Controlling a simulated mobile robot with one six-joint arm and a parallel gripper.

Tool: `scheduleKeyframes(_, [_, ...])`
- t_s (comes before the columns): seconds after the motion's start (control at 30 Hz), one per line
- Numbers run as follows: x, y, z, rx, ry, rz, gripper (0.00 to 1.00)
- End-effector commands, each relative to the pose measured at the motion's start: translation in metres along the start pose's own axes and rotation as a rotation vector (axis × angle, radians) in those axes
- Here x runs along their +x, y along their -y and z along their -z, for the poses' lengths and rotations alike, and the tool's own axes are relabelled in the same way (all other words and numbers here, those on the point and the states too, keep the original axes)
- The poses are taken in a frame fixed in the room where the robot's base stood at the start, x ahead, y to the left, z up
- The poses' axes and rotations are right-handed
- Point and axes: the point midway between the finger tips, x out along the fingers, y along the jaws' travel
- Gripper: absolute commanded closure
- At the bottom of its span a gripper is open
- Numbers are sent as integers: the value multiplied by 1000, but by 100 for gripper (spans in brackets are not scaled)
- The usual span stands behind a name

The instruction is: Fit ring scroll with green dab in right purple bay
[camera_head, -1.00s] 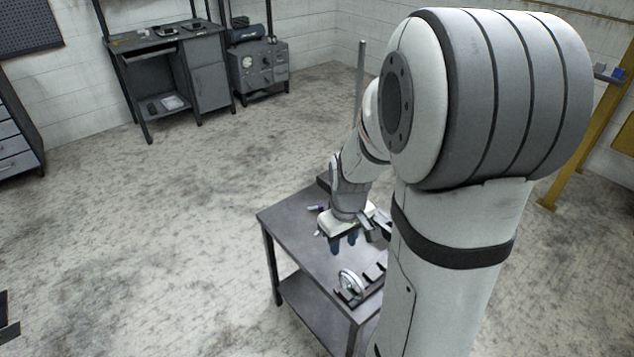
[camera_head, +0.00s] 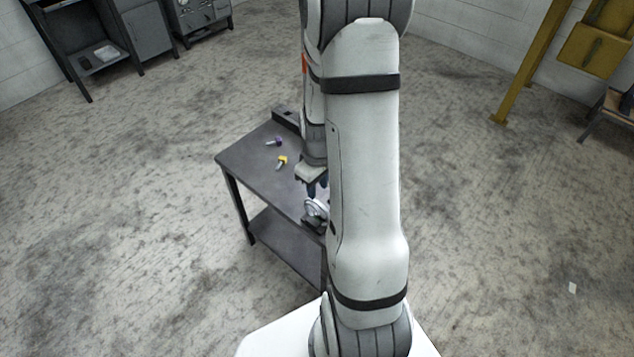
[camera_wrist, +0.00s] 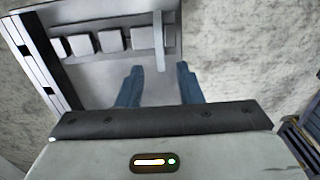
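In the head view my gripper (camera_head: 317,190) hangs just above a pale ring-shaped piece (camera_head: 316,208) near the table's front edge. In the wrist view a thin pale upright piece (camera_wrist: 159,40), probably that ring edge-on, stands ahead of the fingers and its near end lies about between the fingertips. It stands at the right end of a row of grey blocks (camera_wrist: 110,42). I cannot make out a green dab or a purple bay; my arm hides part of the table.
A small purple-ended piece (camera_head: 275,141) and a yellow-ended piece (camera_head: 282,161) lie on the dark table (camera_head: 245,160). A dark block (camera_head: 284,116) stands at its far edge. The table's left part is clear.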

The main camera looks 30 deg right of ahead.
Motion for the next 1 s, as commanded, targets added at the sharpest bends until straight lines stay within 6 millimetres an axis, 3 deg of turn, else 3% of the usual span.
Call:
scheduleKeyframes(0.03, [11,0,0,0,1,1,67])
scheduleKeyframes(0.5, [66,0,0,2,0,0,67])
scheduleKeyframes(1.0, [75,-1,-1,2,0,0,69])
